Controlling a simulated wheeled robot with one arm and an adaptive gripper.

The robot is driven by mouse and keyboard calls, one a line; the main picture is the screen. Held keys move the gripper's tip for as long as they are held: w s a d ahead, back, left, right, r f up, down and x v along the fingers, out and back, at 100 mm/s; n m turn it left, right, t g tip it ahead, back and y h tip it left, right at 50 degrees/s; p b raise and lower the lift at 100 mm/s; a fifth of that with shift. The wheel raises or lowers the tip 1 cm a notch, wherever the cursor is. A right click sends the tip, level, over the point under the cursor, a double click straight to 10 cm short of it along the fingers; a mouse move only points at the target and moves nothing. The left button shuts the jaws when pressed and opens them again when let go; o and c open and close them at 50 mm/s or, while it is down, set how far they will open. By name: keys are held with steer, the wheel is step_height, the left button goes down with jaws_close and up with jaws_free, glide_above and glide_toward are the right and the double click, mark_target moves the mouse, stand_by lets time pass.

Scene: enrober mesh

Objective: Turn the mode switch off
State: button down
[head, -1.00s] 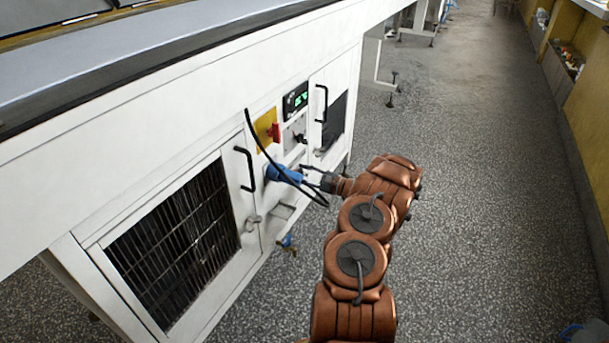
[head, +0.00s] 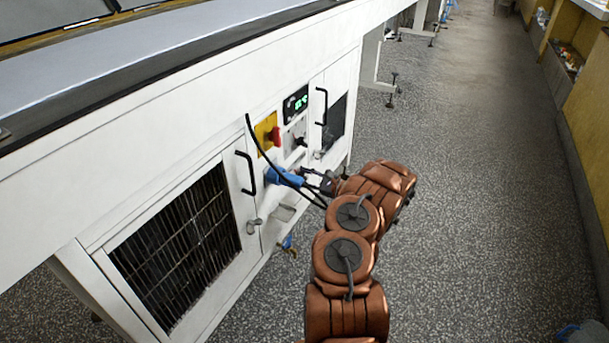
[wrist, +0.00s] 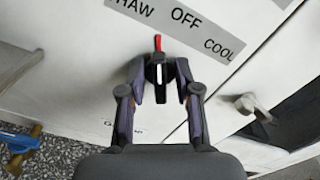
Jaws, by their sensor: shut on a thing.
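The mode switch (wrist: 157,46) is a small dark knob with a red pointer on the white panel, under a grey label strip (wrist: 184,15) reading THAW, OFF, COOL. Its red pointer stands straight up in the wrist view, to the left of the word OFF, on the THAW side. My gripper (wrist: 161,72) is shut on the switch, one finger on each side of it. In the head view my gripper (head: 302,178) reaches the panel from the right and hides the switch.
Above are a green-lit display (head: 295,103) and a yellow plate (head: 262,132) with a red knob. Black door handles (head: 245,172) stick out, and a dark cable (head: 256,140) hangs nearby. A latch (wrist: 250,104) sits right of the switch. The floor aisle (head: 470,180) is clear.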

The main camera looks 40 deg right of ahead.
steer(key=m, duration=0.5)
steer(key=shift+m, duration=0.3)
stand_by(0.4)
steer(key=c, duration=1.2)
jaws_free()
steer(key=v, duration=1.2)
